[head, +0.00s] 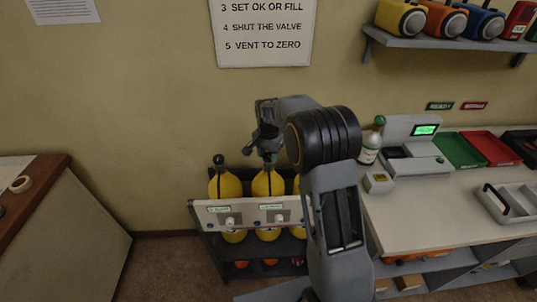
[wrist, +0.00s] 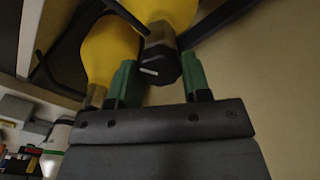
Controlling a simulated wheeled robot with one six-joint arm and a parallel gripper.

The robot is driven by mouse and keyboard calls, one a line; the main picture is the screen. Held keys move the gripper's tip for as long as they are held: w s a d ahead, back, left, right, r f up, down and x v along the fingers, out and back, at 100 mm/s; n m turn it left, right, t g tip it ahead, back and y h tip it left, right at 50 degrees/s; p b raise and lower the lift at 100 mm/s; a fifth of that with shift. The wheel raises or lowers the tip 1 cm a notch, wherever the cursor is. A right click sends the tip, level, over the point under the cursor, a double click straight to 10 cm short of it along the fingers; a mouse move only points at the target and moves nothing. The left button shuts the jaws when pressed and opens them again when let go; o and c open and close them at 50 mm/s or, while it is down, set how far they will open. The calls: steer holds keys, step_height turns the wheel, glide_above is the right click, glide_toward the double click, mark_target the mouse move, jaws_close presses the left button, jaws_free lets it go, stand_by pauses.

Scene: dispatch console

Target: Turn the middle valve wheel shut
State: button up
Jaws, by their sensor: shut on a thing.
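Three yellow cylinders stand in a rack in the head view: the left one (head: 225,187), the middle one (head: 268,185), and the right one, mostly hidden behind my arm. My gripper (head: 266,154) is over the top of the middle cylinder, pointing down. In the wrist view, the black middle valve wheel (wrist: 158,67), with a white mark on its face, sits between my green fingertips (wrist: 160,78). My gripper is shut on this wheel. The left cylinder's dark valve (head: 218,160) is free. The middle wheel is largely hidden by the gripper in the head view.
The rack's white front panel (head: 245,214) carries small labels. A counter (head: 410,225) to the right holds a device with a green screen (head: 425,130), trays and a white-and-green bottle (head: 370,146). A wall sign (head: 262,35) hangs above. Bare floor lies left of the rack.

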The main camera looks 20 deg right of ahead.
mark_target(268, 155)
steer(key=shift+m, duration=2.2)
steer(key=o, duration=0.9)
step_height(268, 155, up, 14)
steer(key=shift+f+b, duration=0.1)
steer(key=shift+b, duration=0.2)
